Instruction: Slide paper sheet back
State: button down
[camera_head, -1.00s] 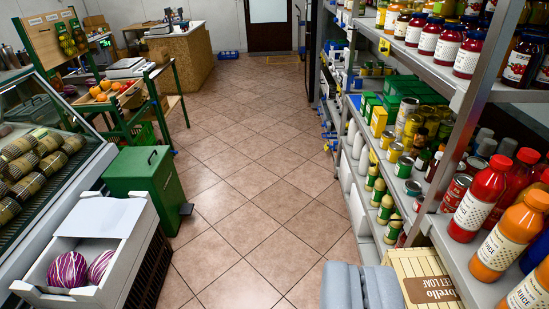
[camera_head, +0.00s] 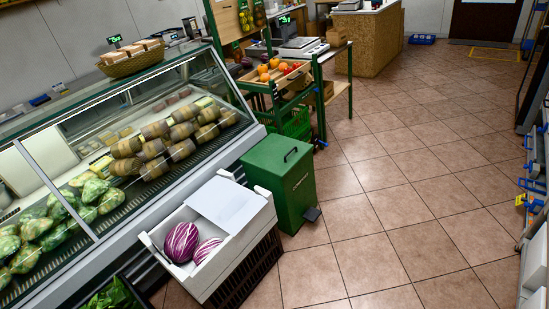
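A white paper sheet (camera_head: 224,202) lies over the far part of a white box (camera_head: 246,238). Two red cabbages (camera_head: 182,241) sit uncovered in the near part of the box, in front of the sheet. What lies under the sheet is hidden. The box rests on a dark crate (camera_head: 252,274) on the floor, beside the glass display counter. My gripper is not in view.
A green pedal bin (camera_head: 283,182) stands just behind the box. The display counter (camera_head: 120,165) with packed goods runs along the left. A fruit stand (camera_head: 280,82) is farther back. Tiled floor (camera_head: 400,225) is clear to the right; a shelf edge (camera_head: 534,260) is at far right.

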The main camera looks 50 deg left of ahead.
aim_at(222, 201)
jog(key=u, duration=0.15)
jog(key=i, duration=1.3)
jog(key=u, duration=0.85)
jog(key=i, duration=1.1)
jog(key=u, duration=1.35)
jog(key=i, duration=1.05)
jog(key=u, duration=0.5)
